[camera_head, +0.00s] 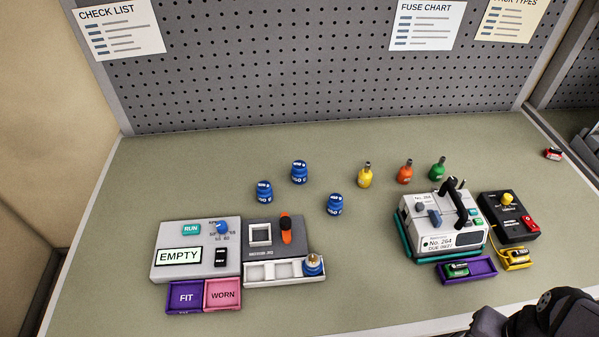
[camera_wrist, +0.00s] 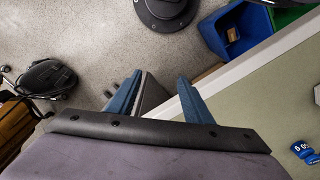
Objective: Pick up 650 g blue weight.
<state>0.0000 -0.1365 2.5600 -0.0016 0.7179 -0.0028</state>
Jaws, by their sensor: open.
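Three blue weights stand apart on the green-grey bench: a left one (camera_head: 264,191), a back one (camera_head: 299,172) and a right one (camera_head: 335,204). Their white labels are too small to tell which is 650 g. A fourth blue piece with a brass top (camera_head: 313,265) sits in the right end of a white tray. In the wrist view, my gripper (camera_wrist: 157,92) is open and empty, its two blue fingers apart over the floor beside the bench edge. Part of a blue object with white lettering (camera_wrist: 305,151) shows at the right edge there.
A grey EMPTY tester (camera_head: 196,249) stands front left, with purple FIT and pink WORN trays before it. A pegboard (camera_head: 320,70) closes the back.

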